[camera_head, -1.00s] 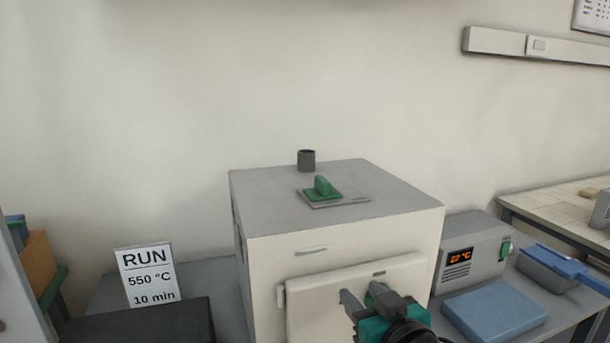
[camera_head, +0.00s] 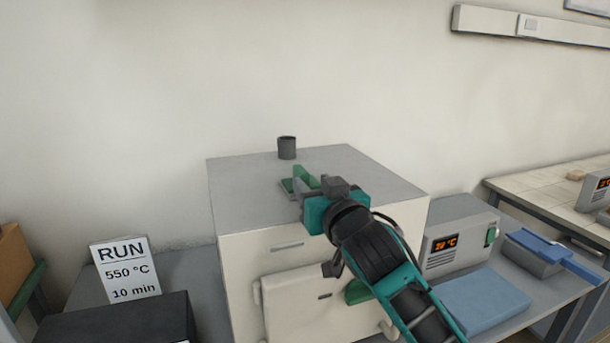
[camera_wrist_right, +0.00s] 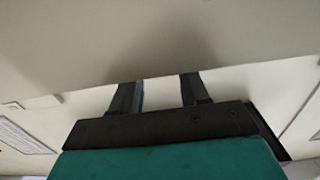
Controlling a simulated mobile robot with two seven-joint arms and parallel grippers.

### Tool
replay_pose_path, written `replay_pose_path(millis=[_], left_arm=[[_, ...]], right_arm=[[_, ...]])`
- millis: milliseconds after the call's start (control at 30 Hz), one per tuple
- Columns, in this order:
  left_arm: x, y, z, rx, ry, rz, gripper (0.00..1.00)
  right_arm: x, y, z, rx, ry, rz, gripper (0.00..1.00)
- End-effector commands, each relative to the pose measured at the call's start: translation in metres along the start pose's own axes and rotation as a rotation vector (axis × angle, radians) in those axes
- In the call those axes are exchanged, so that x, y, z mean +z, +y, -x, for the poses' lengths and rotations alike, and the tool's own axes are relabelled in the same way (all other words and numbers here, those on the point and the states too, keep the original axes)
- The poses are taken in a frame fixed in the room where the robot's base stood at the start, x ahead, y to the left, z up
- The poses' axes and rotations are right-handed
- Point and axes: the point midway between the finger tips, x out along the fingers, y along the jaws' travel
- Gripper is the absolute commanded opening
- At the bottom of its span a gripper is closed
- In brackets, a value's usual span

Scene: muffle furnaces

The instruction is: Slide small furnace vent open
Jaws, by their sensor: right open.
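The small furnace (camera_head: 238,240) is a cream box with a grey top, in the middle of the head view. On its top is the vent, a green slider with an upright tab (camera_head: 307,173), partly hidden behind my right gripper. My right gripper (camera_head: 304,186) is over the front part of the furnace top, close to the tab. I cannot tell whether it touches the tab. In the right wrist view its two fingers (camera_wrist_right: 158,94) stand apart with nothing visible between them. My left gripper is not in view.
A dark flue stub (camera_head: 287,148) stands at the back of the furnace top. A grey controller box (camera_head: 465,232) and a blue pad (camera_head: 490,302) are to the right. A RUN sign (camera_head: 126,270) and a black block (camera_head: 150,320) are to the left.

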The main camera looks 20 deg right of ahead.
Motion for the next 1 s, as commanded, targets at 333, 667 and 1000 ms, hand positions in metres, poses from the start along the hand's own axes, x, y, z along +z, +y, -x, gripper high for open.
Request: replay_pose_path(millis=[333, 667, 1000], left_arm=[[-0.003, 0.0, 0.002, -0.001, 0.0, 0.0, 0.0], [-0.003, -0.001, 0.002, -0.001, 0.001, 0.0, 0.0], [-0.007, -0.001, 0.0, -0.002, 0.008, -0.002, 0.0]], right_arm=[[0.0, -0.001, -0.044, -0.001, 0.0, -0.001, 0.45], [0.0, -0.001, -0.051, -0.001, 0.0, -0.002, 0.45], [0.0, 0.0, -0.05, -0.001, 0.0, -0.001, 0.21]])
